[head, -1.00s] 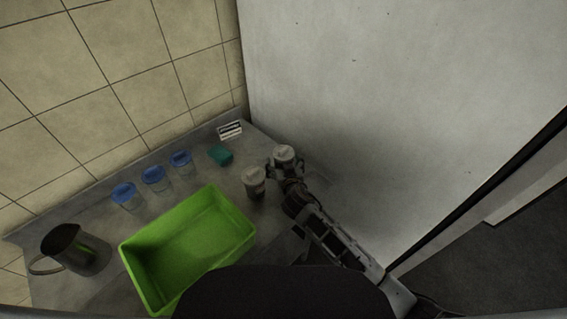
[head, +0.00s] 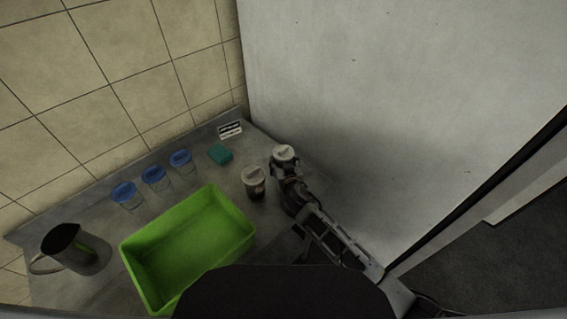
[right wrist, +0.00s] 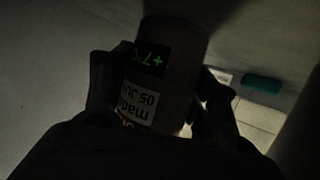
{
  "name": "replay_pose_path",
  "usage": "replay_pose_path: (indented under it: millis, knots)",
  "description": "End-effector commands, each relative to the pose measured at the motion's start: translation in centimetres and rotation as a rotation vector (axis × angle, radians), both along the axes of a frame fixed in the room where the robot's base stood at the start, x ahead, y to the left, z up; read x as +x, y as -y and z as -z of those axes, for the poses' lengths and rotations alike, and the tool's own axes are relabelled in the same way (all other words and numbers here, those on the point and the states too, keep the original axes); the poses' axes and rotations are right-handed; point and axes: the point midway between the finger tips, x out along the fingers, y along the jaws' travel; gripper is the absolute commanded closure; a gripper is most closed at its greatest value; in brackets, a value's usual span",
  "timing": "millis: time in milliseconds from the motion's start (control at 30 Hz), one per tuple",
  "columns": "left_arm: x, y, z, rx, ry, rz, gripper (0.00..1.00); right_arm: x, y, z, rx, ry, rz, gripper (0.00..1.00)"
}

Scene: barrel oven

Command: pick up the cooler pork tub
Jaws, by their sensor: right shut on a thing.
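Two tubs with pale lids stand near the right end of the metal counter. My right gripper (head: 285,166) is shut on the farther tub (head: 284,152), beside the wall. In the right wrist view, the fingers of my gripper (right wrist: 160,88) press on both sides of this tub (right wrist: 172,42). Its labels read "+7°C" in green on black and "made 05 JUN" on white, upside down. Part of the lower label is hidden. The other tub (head: 254,180) stands just left of the gripper, and its label is too small to read. My left gripper is not in view.
A green crate (head: 243,221) is at the front, and a metal jug (head: 88,253) at the left. Several blue-lidded containers (head: 154,177) line the back. A teal sponge (head: 220,154) and small sign (head: 230,130) are near the corner. A pale wall (head: 370,110) rises at right.

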Motion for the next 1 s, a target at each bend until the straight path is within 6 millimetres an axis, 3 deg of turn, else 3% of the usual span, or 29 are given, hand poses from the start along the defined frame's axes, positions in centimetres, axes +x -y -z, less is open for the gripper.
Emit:
replay_pose_path:
  millis: [467, 667, 1000]
  knots:
    - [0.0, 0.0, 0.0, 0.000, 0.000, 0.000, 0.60, 0.1, -0.1, -0.8, 0.003, 0.004, 0.000, 0.82]
    - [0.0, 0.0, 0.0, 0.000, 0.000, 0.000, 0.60, 0.1, -0.1, -2.7, 0.003, 0.005, 0.000, 0.82]
    - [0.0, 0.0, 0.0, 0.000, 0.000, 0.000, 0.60, 0.1, 0.0, -7.6, 0.005, 0.006, 0.000, 0.82]
